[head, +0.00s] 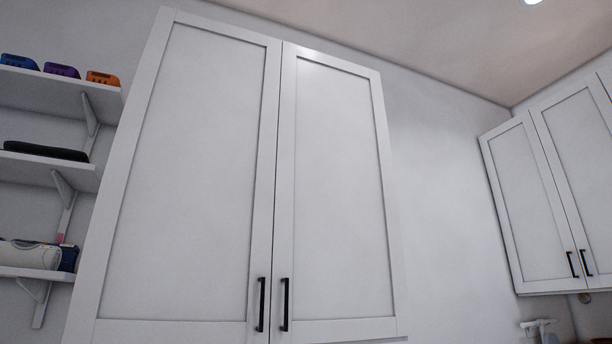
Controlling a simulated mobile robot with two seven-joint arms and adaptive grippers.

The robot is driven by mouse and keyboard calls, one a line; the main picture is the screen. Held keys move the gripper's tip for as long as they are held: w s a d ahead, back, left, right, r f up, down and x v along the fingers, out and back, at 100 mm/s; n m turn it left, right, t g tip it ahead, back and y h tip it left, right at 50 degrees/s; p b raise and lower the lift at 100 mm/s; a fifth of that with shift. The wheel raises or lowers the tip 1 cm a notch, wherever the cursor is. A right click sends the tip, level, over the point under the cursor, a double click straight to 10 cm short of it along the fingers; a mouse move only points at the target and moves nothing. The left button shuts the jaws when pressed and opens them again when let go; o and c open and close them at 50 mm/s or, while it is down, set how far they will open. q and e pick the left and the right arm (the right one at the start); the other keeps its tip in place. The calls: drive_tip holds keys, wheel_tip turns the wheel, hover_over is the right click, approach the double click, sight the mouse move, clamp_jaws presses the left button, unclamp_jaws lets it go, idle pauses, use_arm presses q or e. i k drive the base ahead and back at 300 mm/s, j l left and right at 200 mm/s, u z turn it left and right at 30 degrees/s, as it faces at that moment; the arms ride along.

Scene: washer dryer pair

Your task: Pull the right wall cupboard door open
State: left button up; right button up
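A tall white cupboard with two shut panel doors fills the middle of the head view. Its left door (190,170) has a black vertical bar handle (261,304) low on its inner edge. Its right door (340,180) has a matching black handle (285,304) just beside the centre gap. A second white wall cupboard (545,190) hangs at the far right, with two shut doors and black handles (572,264) near its lower edge. I cannot tell from this view alone which cupboard the task names. Neither of my grippers is in view.
White bracketed shelves (45,173) line the left wall, holding several coloured items, a dark flat object (45,151) and a pale rolled thing (30,254). Bare wall (440,170) lies between the cupboards. A small white fixture (538,324) shows at lower right.

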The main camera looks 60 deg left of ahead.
sight(339, 273)
drive_tip(key=u, duration=1.5)
